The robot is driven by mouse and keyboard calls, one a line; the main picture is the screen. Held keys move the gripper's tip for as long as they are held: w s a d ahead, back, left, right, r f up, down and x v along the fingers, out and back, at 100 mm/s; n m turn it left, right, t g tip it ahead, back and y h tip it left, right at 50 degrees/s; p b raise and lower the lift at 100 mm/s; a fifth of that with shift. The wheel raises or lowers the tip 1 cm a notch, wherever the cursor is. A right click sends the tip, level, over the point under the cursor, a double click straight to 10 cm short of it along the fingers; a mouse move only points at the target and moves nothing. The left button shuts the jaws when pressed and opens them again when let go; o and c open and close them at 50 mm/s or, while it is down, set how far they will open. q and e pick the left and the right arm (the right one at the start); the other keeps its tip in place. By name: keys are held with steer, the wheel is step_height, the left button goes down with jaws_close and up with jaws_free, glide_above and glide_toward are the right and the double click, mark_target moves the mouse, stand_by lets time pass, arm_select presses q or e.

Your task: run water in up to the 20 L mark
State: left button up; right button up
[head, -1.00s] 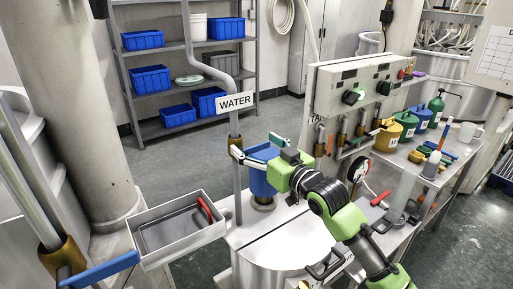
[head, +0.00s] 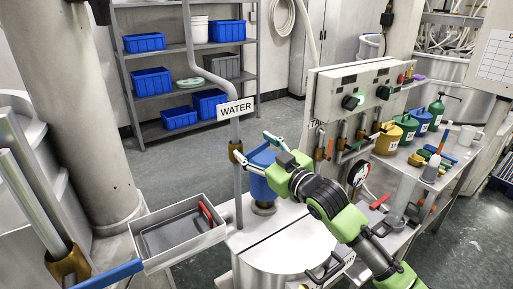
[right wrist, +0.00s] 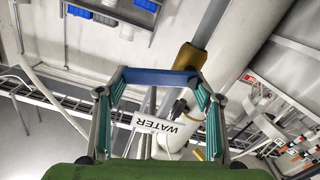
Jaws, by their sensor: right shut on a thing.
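The grey water pipe (head: 238,190) with the WATER sign (head: 235,108) comes down beside a steel tank (head: 285,250). A brass valve (head: 236,150) sits on the pipe; it also shows in the right wrist view (right wrist: 190,57). My right gripper (head: 251,147) is at this valve. In the right wrist view, its two fingers (right wrist: 160,88) are shut on the valve's blue lever (right wrist: 160,76), which spans between the fingertips. The tank's inside, its water level and a 20 L mark cannot be seen. My left gripper is not in view.
A grey tray (head: 180,232) with a red-handled item stands left of the pipe. Another brass valve with a blue lever (head: 110,275) is at front left. Open floor lies behind.

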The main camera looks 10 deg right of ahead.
steer(key=o, duration=1.6)
steer(key=v, duration=1.2)
